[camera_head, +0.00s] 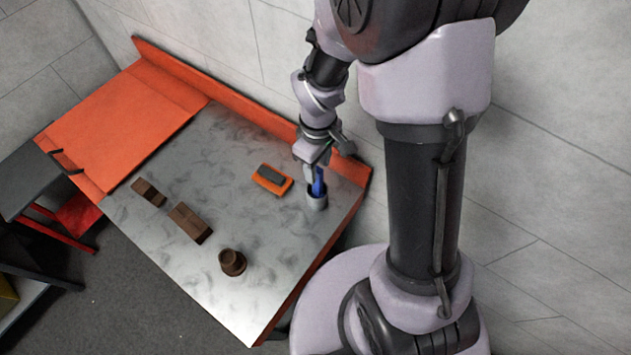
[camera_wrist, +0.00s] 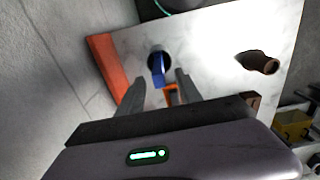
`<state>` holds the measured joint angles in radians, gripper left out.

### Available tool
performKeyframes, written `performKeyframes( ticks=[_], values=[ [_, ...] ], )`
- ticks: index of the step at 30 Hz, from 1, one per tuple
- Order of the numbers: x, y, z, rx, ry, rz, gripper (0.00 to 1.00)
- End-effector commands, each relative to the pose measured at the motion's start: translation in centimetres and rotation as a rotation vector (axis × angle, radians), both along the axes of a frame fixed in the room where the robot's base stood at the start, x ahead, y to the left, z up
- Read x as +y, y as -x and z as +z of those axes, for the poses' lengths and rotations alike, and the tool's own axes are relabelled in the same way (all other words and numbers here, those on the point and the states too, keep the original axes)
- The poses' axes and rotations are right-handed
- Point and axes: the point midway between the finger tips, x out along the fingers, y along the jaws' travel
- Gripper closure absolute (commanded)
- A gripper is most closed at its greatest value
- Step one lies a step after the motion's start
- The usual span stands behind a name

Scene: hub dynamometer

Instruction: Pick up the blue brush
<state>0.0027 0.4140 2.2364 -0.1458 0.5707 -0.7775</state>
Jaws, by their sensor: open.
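The blue brush (camera_head: 318,182) stands upright in a small grey cup (camera_head: 316,203) near the right corner of the workbench. In the wrist view the brush (camera_wrist: 158,70) shows just beyond the fingertips, roughly between them, with the dark cup opening around it. My gripper (camera_wrist: 159,84) is open, one grey finger on each side. In the head view my gripper (camera_head: 312,165) is right above the cup and partly hides the top of the brush. I cannot tell whether the fingers touch the brush.
An orange and dark grey block (camera_head: 272,180) lies left of the cup. Brown blocks (camera_head: 190,222) and (camera_head: 148,192) and a round brown piece (camera_head: 232,262) lie farther left and forward. An orange rim (camera_head: 230,98) runs along the bench's back.

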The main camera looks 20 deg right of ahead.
Motion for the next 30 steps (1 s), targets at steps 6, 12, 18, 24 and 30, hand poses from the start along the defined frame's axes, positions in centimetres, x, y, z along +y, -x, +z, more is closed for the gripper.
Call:
performKeyframes(
  ticks=[6, 12, 18, 24, 30],
  values=[
    [0.0, 0.0, -3.1, 0.002, 0.0, 0.001, 0.58],
    [0.0, 0.0, -6.8, 0.001, 0.001, -0.001, 0.58],
    [0.0, -0.1, -7.1, -0.001, 0.0, -0.001, 0.58],
    [0.0, -0.1, -7.0, -0.001, 0.0, -0.001, 0.88],
    [0.0, -0.1, -7.0, -0.001, 0.0, -0.001, 1.0]
  ],
)
